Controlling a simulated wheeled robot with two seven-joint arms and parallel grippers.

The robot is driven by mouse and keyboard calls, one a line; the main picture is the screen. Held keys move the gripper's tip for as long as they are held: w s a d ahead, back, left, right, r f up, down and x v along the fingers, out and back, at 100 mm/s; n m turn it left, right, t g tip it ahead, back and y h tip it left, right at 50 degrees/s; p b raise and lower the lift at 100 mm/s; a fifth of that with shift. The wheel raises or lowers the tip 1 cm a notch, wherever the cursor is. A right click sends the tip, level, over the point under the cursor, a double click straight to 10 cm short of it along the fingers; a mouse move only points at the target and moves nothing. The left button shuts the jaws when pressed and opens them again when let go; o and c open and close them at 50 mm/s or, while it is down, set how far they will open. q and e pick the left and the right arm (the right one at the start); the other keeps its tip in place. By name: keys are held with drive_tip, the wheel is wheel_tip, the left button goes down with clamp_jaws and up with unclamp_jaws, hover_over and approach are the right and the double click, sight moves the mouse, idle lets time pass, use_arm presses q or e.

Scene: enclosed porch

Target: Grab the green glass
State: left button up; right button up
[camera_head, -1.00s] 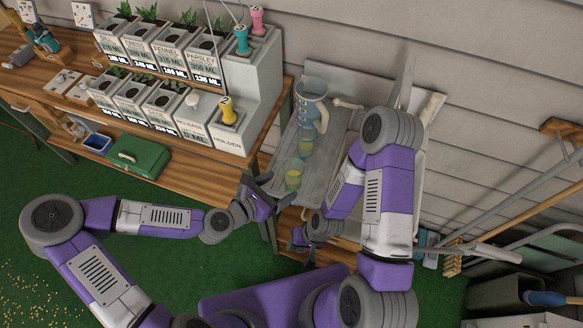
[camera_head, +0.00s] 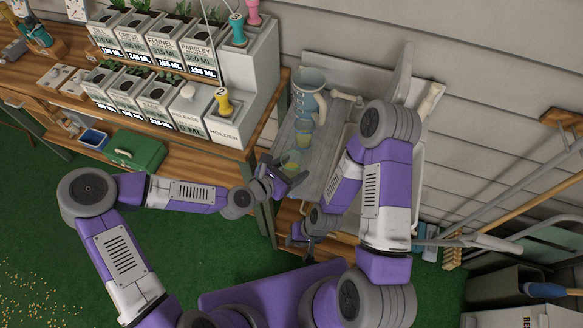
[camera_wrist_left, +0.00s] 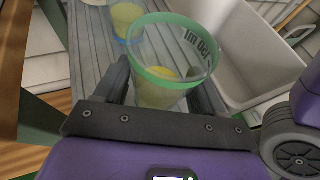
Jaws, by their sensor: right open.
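The green-rimmed clear glass (camera_wrist_left: 160,92) with yellow contents stands on the grey slatted shelf; it also shows in the head view (camera_head: 291,158). My left gripper (camera_head: 285,178) is at the glass; in the left wrist view its fingers (camera_wrist_left: 162,88) are spread, one on each side of the glass. The right finger is partly behind the glass, so contact is hard to judge. My right gripper (camera_head: 304,236) is open and empty, lower and nearer my body, beside the shelf's front.
A blue-rimmed glass (camera_wrist_left: 128,20) with yellow contents stands just behind the green one. A blue-grey jug (camera_head: 307,100) is farther back. A white basin (camera_wrist_left: 245,50) lies to the right. The planter bench (camera_head: 215,160) borders the left.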

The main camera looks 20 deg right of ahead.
use_arm(q)
drive_tip(key=c, duration=0.8)
